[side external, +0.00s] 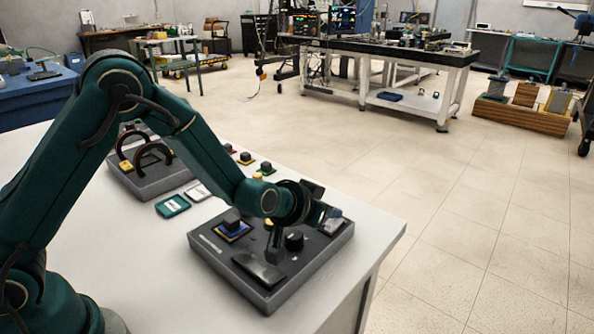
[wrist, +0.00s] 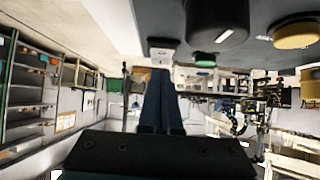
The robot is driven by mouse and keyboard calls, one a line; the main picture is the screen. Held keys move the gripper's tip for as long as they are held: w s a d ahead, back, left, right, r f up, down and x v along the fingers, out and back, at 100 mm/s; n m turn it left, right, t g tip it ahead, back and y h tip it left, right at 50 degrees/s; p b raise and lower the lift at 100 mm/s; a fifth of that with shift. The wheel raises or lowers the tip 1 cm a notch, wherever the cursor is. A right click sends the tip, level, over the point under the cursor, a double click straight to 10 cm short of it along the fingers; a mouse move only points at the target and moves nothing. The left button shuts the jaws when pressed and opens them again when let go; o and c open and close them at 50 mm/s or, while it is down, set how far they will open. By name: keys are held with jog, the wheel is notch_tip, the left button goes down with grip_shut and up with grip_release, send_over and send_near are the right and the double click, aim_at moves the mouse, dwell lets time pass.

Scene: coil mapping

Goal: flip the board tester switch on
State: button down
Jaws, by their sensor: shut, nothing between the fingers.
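The board tester (side external: 205,252) is a dark grey box near the table's front right corner. On its top are a round black knob (side external: 294,241), a blue-edged block with a black cap (side external: 232,226), a dark slanted panel (side external: 257,270) and a pale-faced part at the far right corner (side external: 333,224). I cannot tell for sure which part is the switch. My gripper (side external: 275,245) is low over the tester, left of the knob. In the wrist view its fingers (wrist: 160,74) are together and empty. The knob (wrist: 217,18) shows large beside them there; the tips' contact is unclear.
A second grey box with dark curved handles (side external: 150,178) stands at the table's back left. A green card (side external: 172,206) and a white card (side external: 198,192) lie between the boxes. Several small capped blocks (side external: 246,158) sit along the far edge.

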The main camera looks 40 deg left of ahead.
jog(key=shift+f, duration=0.15)
jog(key=shift+w+f, duration=0.25)
jog(key=shift+f, duration=0.05)
dwell(0.3)
jog(key=shift+w+r, duration=0.1)
jog(key=shift+w+r, duration=0.1)
jog(key=shift+w, duration=0.55)
jog(key=shift+r, duration=0.1)
